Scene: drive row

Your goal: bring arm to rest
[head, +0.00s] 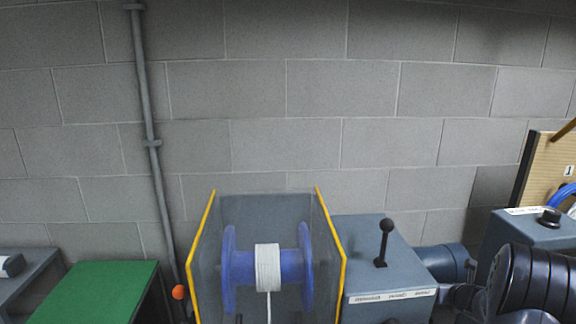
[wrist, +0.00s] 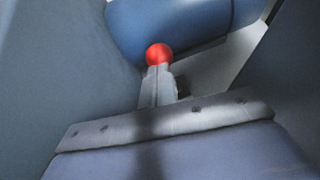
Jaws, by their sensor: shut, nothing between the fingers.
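My gripper (wrist: 158,78) shows in the wrist view as a pale grey bar with two fingers together, shut and empty. A red ball (wrist: 159,54) shows right at the fingertips; I cannot tell whether they touch it. In the head view my dark, ridged arm (head: 518,283) is folded at the lower right edge, and my gripper does not show there.
A blue spool of white line (head: 268,267) stands between yellow-edged guards. Right of it is a grey-blue box with a black ball-topped lever (head: 386,227), then a blue cylinder (head: 440,262). A green-topped table (head: 95,292) is at left. A block wall closes the back.

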